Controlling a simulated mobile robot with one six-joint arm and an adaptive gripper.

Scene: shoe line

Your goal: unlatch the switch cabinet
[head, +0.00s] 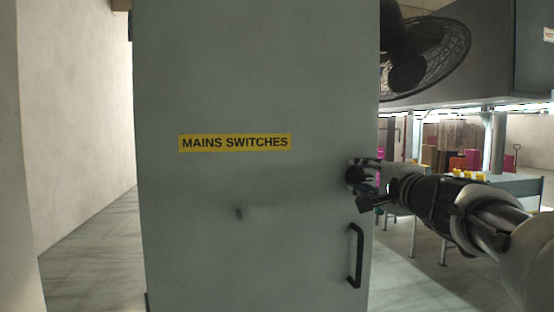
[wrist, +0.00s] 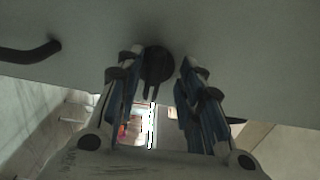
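The switch cabinet (head: 225,230) fills the middle of the head view, a grey-green door face with a yellow "MAINS SWITCHES" label (head: 235,143). A round black latch knob (wrist: 157,62) sits near the door's right edge; in the head view my gripper partly covers it. My gripper (head: 366,173) reaches in from the right, at the knob. In the wrist view its two blue-padded fingers (wrist: 160,80) are spread, one on each side of the knob. A gap shows beside the right finger; whether the left finger touches the knob I cannot tell.
A black bar handle (head: 356,255) is on the door below the knob; it also shows at the left of the wrist view (wrist: 30,53). A black wire fan guard (head: 430,55) is at upper right. Tables and boxes stand behind on the right. Floor is open at left.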

